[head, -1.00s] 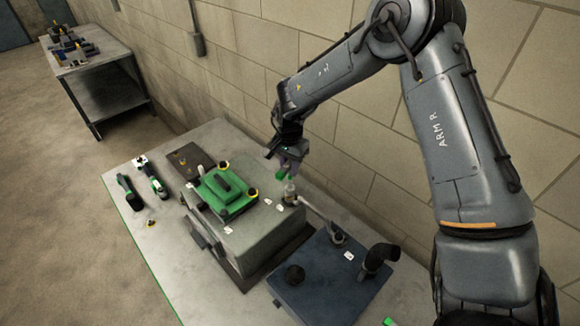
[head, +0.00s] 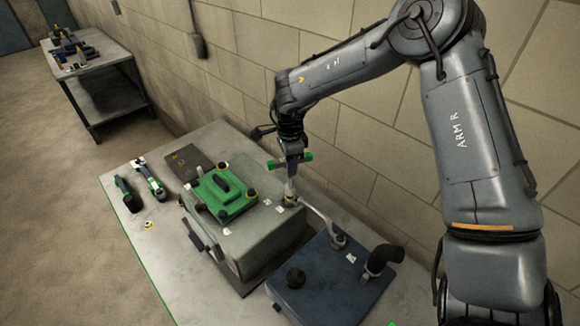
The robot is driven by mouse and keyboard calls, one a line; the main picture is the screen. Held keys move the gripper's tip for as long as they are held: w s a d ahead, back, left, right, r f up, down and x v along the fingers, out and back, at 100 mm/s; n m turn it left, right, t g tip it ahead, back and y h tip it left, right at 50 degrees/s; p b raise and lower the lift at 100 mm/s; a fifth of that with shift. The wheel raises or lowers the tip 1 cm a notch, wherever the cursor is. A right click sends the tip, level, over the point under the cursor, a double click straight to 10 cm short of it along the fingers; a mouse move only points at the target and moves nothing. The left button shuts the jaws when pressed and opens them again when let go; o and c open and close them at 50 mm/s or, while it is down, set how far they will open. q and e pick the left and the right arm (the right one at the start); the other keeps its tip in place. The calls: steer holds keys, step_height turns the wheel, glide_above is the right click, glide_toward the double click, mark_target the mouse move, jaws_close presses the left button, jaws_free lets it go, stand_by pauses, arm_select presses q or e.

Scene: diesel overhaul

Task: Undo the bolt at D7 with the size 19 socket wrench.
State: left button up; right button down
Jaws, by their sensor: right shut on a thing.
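My right gripper (head: 293,160) is shut on the green handle of a socket wrench (head: 305,157). The wrench's grey shaft (head: 291,186) points down and its lower end is at a brass-coloured fitting (head: 290,200) on the right corner of the grey engine block (head: 262,239). I cannot tell whether the socket sits fully on the bolt there. White label tags lie on the block, but their text is too small to read, so I cannot confirm which is D7. My left gripper is not in view.
A green cover (head: 226,192) with a handle sits on the block. A pipe (head: 322,217) runs from the corner fitting to a dark blue unit (head: 330,282) with black ports. Two tools with green parts (head: 129,194) (head: 152,178) lie on the bench's left side. The wall stands close behind.

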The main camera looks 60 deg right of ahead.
steer(key=m+b, duration=0.1)
steer(key=m, duration=0.2)
steer(key=m+b, duration=0.1)
steer(key=m, duration=0.3)
steer(key=m+b, duration=0.1)
steer(key=m, duration=0.5)
steer(key=shift+b, duration=0.3)
steer(key=m+b, duration=0.1)
steer(key=m, duration=0.4)
steer(key=shift+m+b, duration=0.35)
steer(key=shift+m, duration=0.05)
steer(key=m+b, duration=0.1)
steer(key=m, duration=0.2)
steer(key=shift+m, duration=0.4)
steer(key=shift+m+b, duration=0.3)
steer(key=shift+m, duration=0.8)
